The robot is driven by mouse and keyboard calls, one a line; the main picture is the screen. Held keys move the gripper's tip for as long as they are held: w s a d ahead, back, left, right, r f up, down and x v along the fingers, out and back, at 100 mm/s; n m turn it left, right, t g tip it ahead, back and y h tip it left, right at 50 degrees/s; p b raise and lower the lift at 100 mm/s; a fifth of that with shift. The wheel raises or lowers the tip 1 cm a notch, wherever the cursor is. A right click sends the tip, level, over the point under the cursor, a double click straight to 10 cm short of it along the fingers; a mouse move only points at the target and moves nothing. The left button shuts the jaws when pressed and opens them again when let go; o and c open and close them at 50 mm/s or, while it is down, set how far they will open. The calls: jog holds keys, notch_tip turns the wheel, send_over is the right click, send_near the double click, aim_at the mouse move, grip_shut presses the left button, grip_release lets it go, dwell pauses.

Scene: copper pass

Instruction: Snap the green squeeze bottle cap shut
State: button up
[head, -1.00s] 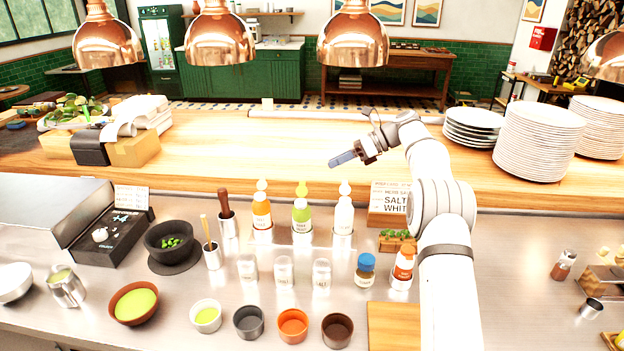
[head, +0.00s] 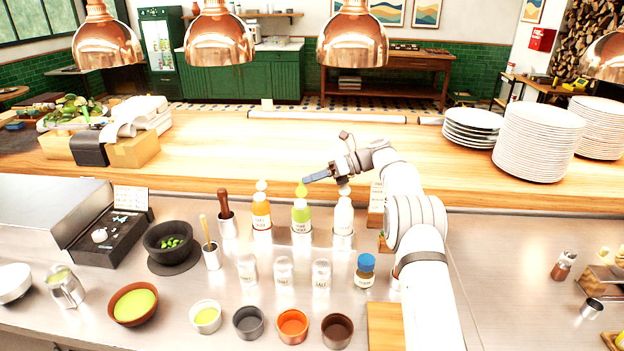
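The green squeeze bottle (head: 301,218) stands upright in a clear rack on the steel counter, between an orange bottle (head: 261,211) and a white bottle (head: 343,216). Its yellow-green cap (head: 301,190) is at its top; at this size I cannot tell how far it is open.
Several clear shakers (head: 284,271) and small bowls (head: 292,325) stand in front of the rack. A mortar (head: 170,239) and a cup with a pestle (head: 227,226) are to the left. Plate stacks (head: 540,140) stand at the right.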

jog(key=shift+a+f, duration=0.1)
jog(key=shift+a, duration=0.1)
jog(key=shift+c, duration=0.3)
grip_shut()
